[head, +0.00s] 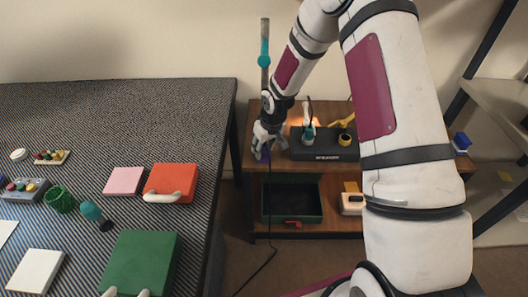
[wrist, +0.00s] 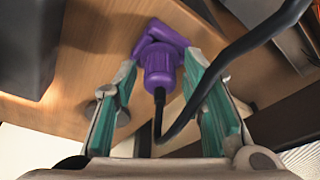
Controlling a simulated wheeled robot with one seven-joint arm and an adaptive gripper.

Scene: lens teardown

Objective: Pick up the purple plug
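The purple plug (wrist: 160,62) shows in the wrist view at the edge of a wooden surface, with a dark cable running from it. My gripper (wrist: 160,72) is open, with one green-padded finger on each side of the plug and a visible gap to its round body. In the head view my gripper (head: 265,139) is at the left front of the wooden shelf unit, and only a small purple part of the plug (head: 265,155) shows under it.
The shelf unit (head: 290,168) bears a black power box (head: 323,144) to the right of my gripper. A dark cable (head: 269,215) hangs down to the floor. The patterned table (head: 130,105) at left holds boxes and small parts. A metal rack (head: 497,97) stands at right.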

